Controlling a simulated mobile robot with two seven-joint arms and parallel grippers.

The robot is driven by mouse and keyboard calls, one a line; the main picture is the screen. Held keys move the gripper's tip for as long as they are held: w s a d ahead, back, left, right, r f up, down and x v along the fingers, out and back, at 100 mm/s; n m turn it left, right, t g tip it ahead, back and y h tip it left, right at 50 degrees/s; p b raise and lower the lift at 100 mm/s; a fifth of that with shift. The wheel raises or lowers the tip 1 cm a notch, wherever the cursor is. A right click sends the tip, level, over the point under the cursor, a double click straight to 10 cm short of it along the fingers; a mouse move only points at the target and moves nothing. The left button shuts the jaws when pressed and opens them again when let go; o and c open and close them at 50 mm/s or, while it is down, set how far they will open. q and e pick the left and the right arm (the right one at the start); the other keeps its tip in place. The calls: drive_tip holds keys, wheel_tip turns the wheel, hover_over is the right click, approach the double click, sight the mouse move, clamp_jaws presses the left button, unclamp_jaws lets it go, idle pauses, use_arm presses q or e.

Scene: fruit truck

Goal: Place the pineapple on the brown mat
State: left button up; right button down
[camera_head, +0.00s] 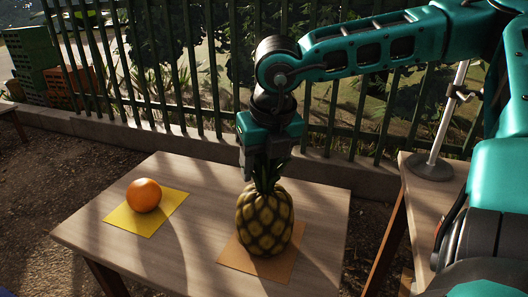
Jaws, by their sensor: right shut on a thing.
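The pineapple (264,222) is upright over the brown mat (270,270) on the wooden table, and hides much of the mat. Its base looks at or very near the mat; I cannot tell whether it touches. My right gripper (265,168) points straight down from above and is shut on the pineapple's green leaves at its top. The fingertips are partly hidden among the leaves. My left gripper is not in view.
An orange (144,195) sits on a yellow mat (151,223) at the table's left. The table (190,250) is bare between the mats. A second table (432,195) with a metal stand (433,168) is at right. A green fence (200,80) runs behind.

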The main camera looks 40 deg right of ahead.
sight(271, 200)
drive_tip(key=shift+w+r, duration=0.1)
drive_tip(key=shift+r, duration=0.05)
drive_tip(key=c, duration=0.7)
unclamp_jaws()
drive_tip(key=shift+f, duration=0.25)
drive_tip(key=shift+c, duration=0.2)
drive_tip(key=o, duration=0.4)
drive_tip(key=shift+o, duration=0.2)
drive_tip(key=shift+r, duration=0.1)
drive_tip(key=shift+r, duration=0.2)
drive_tip(key=p+v, duration=0.2)
drive_tip(key=v, duration=0.9)
drive_tip(key=shift+r, duration=0.35)
